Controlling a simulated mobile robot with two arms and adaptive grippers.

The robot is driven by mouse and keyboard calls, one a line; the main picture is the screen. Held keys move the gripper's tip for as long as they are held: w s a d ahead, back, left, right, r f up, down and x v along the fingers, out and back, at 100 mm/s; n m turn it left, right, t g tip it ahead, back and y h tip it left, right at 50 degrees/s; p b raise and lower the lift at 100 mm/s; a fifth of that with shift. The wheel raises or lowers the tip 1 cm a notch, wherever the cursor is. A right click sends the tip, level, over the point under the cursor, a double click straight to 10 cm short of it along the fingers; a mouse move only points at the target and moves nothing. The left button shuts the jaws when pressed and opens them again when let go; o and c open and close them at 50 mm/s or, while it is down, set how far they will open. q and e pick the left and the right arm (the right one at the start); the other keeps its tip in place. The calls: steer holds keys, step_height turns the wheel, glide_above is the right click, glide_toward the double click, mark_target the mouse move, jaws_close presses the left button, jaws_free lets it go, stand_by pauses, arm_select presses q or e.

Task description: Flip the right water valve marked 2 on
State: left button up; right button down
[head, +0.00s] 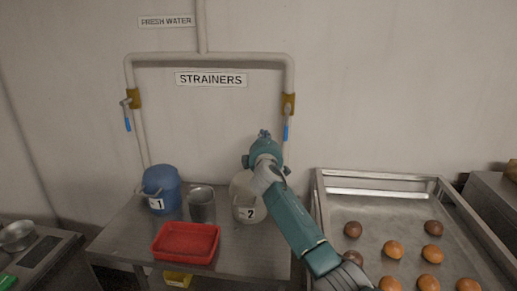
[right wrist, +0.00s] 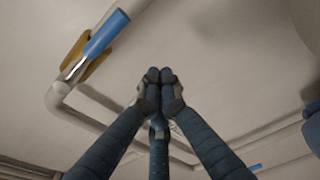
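The right water valve (head: 288,104) is a brass body on the right wall pipe, above the bucket marked 2 (head: 250,212). Its blue handle (head: 285,131) hangs down along the pipe. In the right wrist view the near blue handle (right wrist: 105,36) shows large at the upper left, beside its brass body (right wrist: 84,54). My right gripper (head: 264,134) is just left of and below the handle in the head view, apart from it in the wrist view. Its fingertips (right wrist: 159,76) are together with nothing seen between them. My left gripper is not in view.
A second valve (head: 133,98) with a blue handle is on the left pipe. Below stand a blue bucket marked 1 (head: 160,186), a metal cup (head: 202,206) and a red tray (head: 159,254). A metal tray (head: 335,187) with several buns is at right.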

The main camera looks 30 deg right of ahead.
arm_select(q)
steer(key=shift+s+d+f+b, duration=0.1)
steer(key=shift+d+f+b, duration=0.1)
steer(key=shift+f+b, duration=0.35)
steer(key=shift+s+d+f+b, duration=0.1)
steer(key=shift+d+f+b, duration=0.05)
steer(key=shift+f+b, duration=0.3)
arm_select(e)
steer(key=d+v, duration=0.1)
steer(key=v, duration=0.9)
steer(key=shift+s+r, duration=0.25)
steer(key=shift+w, duration=0.1)
